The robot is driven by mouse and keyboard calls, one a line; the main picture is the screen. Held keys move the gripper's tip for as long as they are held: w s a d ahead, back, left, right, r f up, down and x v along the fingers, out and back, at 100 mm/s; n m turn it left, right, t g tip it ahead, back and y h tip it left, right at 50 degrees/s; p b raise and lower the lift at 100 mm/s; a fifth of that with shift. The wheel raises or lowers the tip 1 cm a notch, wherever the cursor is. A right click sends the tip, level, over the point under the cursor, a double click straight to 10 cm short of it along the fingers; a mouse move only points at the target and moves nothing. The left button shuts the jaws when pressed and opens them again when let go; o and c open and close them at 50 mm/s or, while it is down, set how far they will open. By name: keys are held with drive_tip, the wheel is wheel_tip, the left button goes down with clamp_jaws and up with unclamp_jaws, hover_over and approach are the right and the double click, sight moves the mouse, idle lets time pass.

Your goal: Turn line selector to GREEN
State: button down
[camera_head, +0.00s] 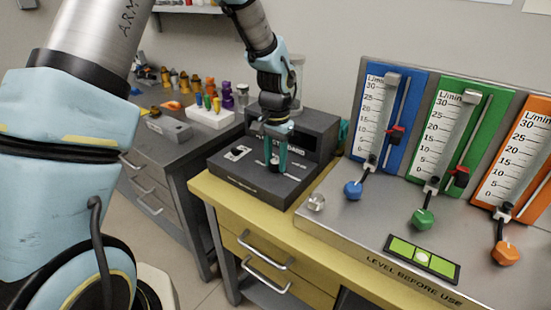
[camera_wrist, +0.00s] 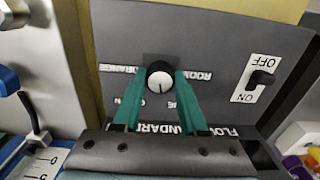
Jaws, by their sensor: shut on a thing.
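The line selector is a round knob (camera_wrist: 159,82) with a white face and dark rim. It sits on the top of the dark flow standard box (camera_head: 240,187). In the wrist view, its dark pointer line points down the picture. Labels around it show upside down: ROOM at the right, ORANGE at the left, and a partly covered one below. I cannot read a GREEN label; fingers cover part of the lettering. My gripper (camera_head: 275,167) reaches down from above, its two teal fingers shut on the knob, one on each side. In the head view the fingers mostly hide the knob.
A black ON/OFF switch (camera_wrist: 262,79) is beside the knob on the same box. The flowmeter panel with blue, green and orange valve knobs (camera_head: 423,218) stands at the right. A white block with coloured tubes (camera_head: 210,115) is at the back left. A small metal knob (camera_head: 316,202) is near the box.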

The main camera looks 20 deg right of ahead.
sight(275, 161)
drive_tip(key=m+p, duration=0.1)
drive_tip(key=m, duration=0.3)
drive_tip(key=shift+r, duration=0.1)
drive_tip(key=shift+m+p, duration=0.5)
drive_tip(key=shift+m, duration=1.2)
drive_tip(key=shift+c, duration=2.2)
unclamp_jaws()
wheel_tip(275, 161, up, 11)
drive_tip(key=b, duration=0.2)
drive_tip(key=shift+a+f, duration=0.1)
drive_tip(key=shift+f, duration=0.1)
